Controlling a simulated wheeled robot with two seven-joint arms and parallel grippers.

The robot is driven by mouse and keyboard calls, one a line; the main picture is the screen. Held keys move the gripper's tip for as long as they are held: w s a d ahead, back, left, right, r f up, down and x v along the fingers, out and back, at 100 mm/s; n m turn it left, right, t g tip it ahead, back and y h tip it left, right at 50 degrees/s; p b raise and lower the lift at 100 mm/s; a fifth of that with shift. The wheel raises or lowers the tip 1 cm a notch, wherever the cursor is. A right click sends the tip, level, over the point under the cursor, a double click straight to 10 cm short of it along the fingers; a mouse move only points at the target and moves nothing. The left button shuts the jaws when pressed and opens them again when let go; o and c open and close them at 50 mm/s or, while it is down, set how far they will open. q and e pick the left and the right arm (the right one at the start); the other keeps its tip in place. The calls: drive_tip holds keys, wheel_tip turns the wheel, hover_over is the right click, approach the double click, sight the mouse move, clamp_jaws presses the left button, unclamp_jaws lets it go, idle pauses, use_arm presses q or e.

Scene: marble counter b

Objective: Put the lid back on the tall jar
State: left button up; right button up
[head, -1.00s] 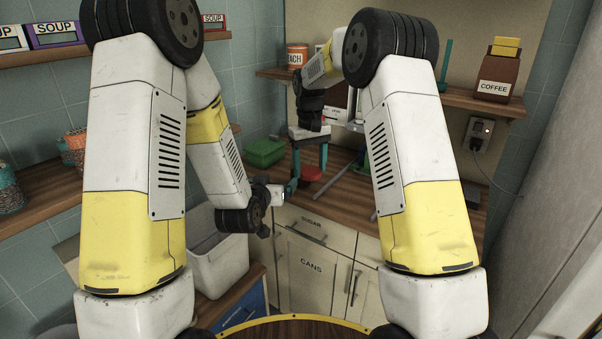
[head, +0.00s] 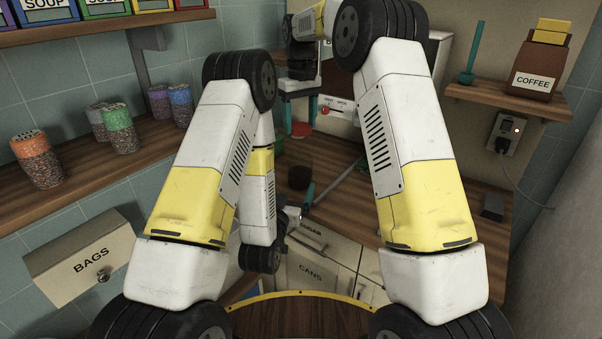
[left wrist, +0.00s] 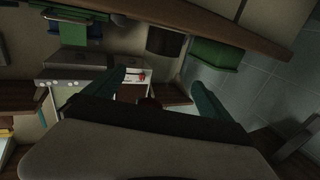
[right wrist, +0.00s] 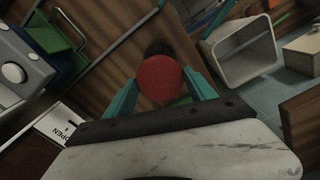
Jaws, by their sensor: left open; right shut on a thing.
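A red round lid (head: 301,130) is between the teal fingers of my right gripper (head: 301,120). It fills the gap between them in the right wrist view (right wrist: 160,80). A dark round jar (head: 299,178) stands on the wooden counter, below the lid in the head view and apart from it. In the right wrist view the jar (right wrist: 158,47) is partly covered by the lid. My left gripper (head: 303,200) is near the counter's front edge, just below the jar in the head view. Its fingers are wide apart in the left wrist view (left wrist: 157,84), with nothing clearly gripped.
A white machine with a red knob (head: 326,111) stands at the back of the counter. A long grey bar (head: 338,180) crosses the counter right of the jar. A white open bin (right wrist: 243,48) shows in the right wrist view.

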sight(298, 170)
use_arm(q)
drive_tip(key=shift+w, duration=0.1)
drive_tip(key=x, duration=1.1)
drive_tip(key=shift+w+r, duration=0.1)
drive_tip(key=shift+w, duration=0.25)
clamp_jaws()
use_arm(e)
drive_tip(key=shift+f, duration=2.55)
